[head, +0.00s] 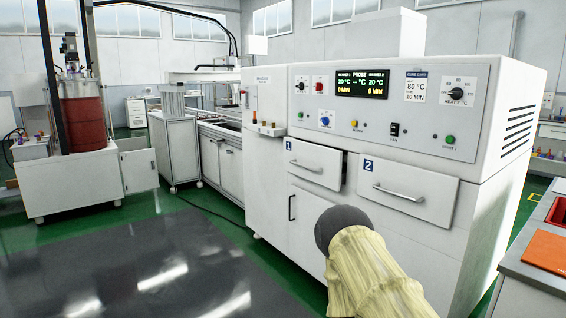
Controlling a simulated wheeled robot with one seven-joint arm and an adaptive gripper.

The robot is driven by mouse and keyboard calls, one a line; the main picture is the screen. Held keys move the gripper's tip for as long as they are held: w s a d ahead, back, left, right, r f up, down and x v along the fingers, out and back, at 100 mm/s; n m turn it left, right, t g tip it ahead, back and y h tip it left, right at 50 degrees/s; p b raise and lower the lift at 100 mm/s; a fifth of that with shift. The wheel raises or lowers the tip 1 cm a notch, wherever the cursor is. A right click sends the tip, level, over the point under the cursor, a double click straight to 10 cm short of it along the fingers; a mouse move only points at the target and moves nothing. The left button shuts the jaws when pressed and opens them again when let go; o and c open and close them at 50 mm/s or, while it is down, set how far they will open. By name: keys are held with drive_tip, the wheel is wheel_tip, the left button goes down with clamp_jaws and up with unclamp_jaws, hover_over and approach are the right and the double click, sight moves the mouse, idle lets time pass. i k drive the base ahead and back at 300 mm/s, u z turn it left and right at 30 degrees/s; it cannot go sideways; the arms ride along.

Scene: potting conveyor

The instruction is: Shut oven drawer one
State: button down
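Oven drawer one (312,160) is the left of two white drawer fronts on the white oven (410,135), beside a blue label "1" (290,145). It has a horizontal bar handle (305,166). A dark gap shows along its right edge, so it stands slightly open; how far is hard to tell. Drawer two (425,196), labelled "2", is to its right and looks closed or nearly so. My arm, in a pale yellow sleeve with a dark grey round end, rises from the bottom in front of the oven, below the drawers. My gripper's fingers do not show.
The oven's panel above has a lit display (361,84), knobs and buttons. A cupboard door with a black handle (291,207) is below drawer one. A bench with an orange board (560,250) stands at right. The floor at left (130,260) is clear.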

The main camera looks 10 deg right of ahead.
sight(327, 167)
drive_tip(key=z, duration=0.55)
drive_tip(key=i, duration=0.65)
drive_tip(key=z, duration=0.45)
drive_tip(key=i, duration=0.7)
drive_tip(key=u, duration=0.8)
drive_tip(key=i, duration=0.8)
drive_tip(key=u, duration=0.9)
